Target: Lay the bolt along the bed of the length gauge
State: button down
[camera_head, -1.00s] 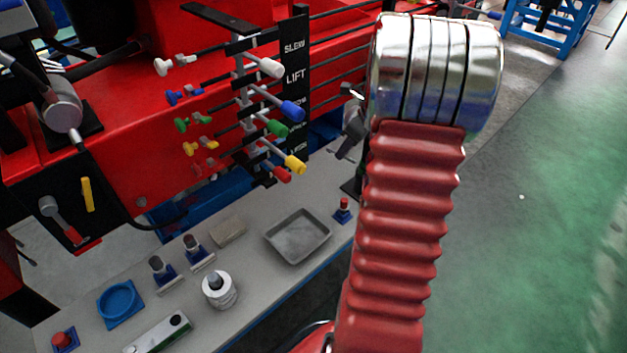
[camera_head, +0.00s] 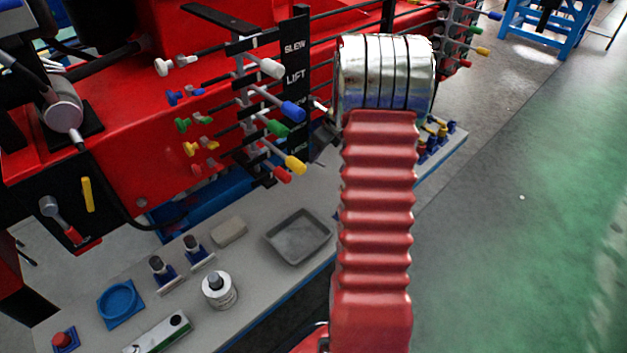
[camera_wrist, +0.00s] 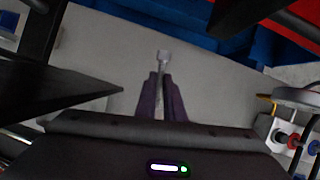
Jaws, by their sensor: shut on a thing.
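A grey metal bolt (camera_wrist: 163,57) is between the two dark purple fingers of my gripper (camera_wrist: 161,80) in the wrist view. Its head sticks out beyond the fingertips, and the fingers hide part of its shank. In the head view my arm hides most of the gripper, and I cannot make out the bolt. I cannot say for sure which thing is the length gauge. A long green and white block (camera_head: 160,336) lies at the near edge of the bench, partly cut off by the frame.
The grey bench (camera_head: 262,275) carries a grey tray (camera_head: 299,238), a blue round dish (camera_head: 119,300), a white cylinder (camera_head: 219,291), small blue stands (camera_head: 163,272) and a red button (camera_head: 63,341). Coloured levers (camera_head: 292,111) project from the red machine above the bench.

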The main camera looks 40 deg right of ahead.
aim_at(324, 165)
notch_tip(324, 165, down, 7)
jog(key=shift+r, duration=0.15)
jog(key=shift+f, duration=2.05)
jog(key=shift+f, duration=0.15)
jog(key=c, duration=1.9)
grip_release()
jog(key=shift+o, duration=0.2)
jog(key=shift+v, duration=3.7)
jog(key=shift+a, duration=0.15)
